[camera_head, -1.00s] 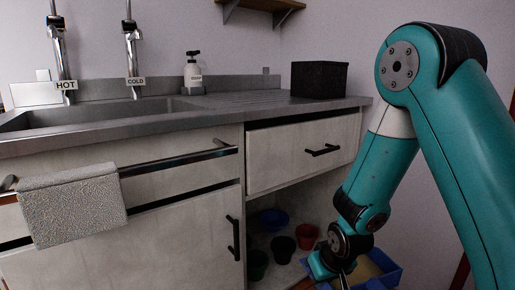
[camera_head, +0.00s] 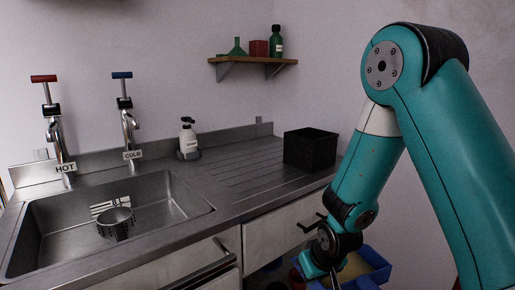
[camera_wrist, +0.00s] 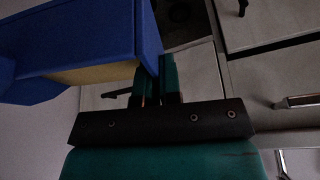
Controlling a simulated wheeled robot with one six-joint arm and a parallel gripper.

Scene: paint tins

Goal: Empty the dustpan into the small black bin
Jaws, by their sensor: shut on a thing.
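The black bin (camera_head: 311,151) is a square, open-topped box standing upright on the right end of the draining board. The blue dustpan (camera_head: 372,266), with a tan surface or load inside it, is low at the right, below the counter. It also fills the upper left of the wrist view (camera_wrist: 70,40). My gripper (camera_head: 335,280) is at the dustpan's left side, partly cut off by the frame's bottom edge. In the wrist view its fingers (camera_wrist: 158,75) are close together on the blue edge. The exact grip point is dark and partly hidden.
The steel sink (camera_head: 185,212) holds a round metal vessel (camera_head: 116,224). Behind are hot and cold taps and a soap bottle (camera_head: 188,140). The counter edge and a drawer handle (camera_head: 312,222) lie near my arm.

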